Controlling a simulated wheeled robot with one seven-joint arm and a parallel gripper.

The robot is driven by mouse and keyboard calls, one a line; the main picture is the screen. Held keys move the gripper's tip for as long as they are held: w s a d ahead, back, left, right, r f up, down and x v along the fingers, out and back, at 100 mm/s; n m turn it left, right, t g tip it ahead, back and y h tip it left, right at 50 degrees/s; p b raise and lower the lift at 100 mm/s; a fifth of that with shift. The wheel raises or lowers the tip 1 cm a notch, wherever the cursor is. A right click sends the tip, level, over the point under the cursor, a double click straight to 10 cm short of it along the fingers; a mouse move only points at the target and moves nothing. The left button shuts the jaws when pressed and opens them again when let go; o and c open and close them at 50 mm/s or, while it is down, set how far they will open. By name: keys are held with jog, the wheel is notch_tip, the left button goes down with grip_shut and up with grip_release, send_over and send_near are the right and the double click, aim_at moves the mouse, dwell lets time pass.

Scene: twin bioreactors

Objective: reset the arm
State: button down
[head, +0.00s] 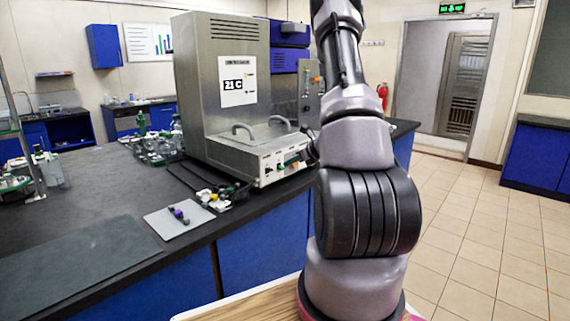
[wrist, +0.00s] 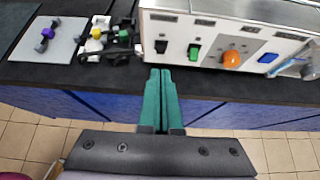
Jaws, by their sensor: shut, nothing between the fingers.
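My arm (head: 358,150) rises in front of me at the right of the bench in the head view, bent upright. In the wrist view my gripper (wrist: 160,100) shows two green fingers pressed together, shut and empty. The fingers point toward the front edge of the bench, below the control panel of the steel machine, and appear apart from it.
The steel machine (head: 222,80) with a "21 C" sign stands on the dark bench (head: 110,200). Its panel has green, orange and blue controls (wrist: 232,58). A grey plate (head: 180,219) holds a purple-and-black part (wrist: 47,32). Glassware stands behind. Tiled floor (head: 480,230) is clear at right.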

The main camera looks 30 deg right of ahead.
jog(key=s+a+r+n+g+y, duration=0.2)
jog(key=s+a+r+n, duration=0.45)
jog(key=a+r, duration=0.4)
jog(key=s+a+r+n+g+y, duration=0.1)
jog(key=s+a+r+n+g, duration=0.1)
jog(key=s+a+r+n, duration=0.55)
jog(key=s+a+r+n+h, duration=0.2)
jog(key=s+r+n, duration=0.3)
jog(key=s+n, duration=0.2)
jog(key=s+a+r+n+h, duration=0.2)
jog(key=s+r+n, duration=0.4)
jog(key=s, duration=0.5)
jog(key=shift+s+a+n+t+h, duration=0.15)
jog(key=shift+a+n+t+h, duration=0.15)
jog(key=shift+a+n+h, duration=0.15)
jog(key=shift+d+r, duration=0.1)
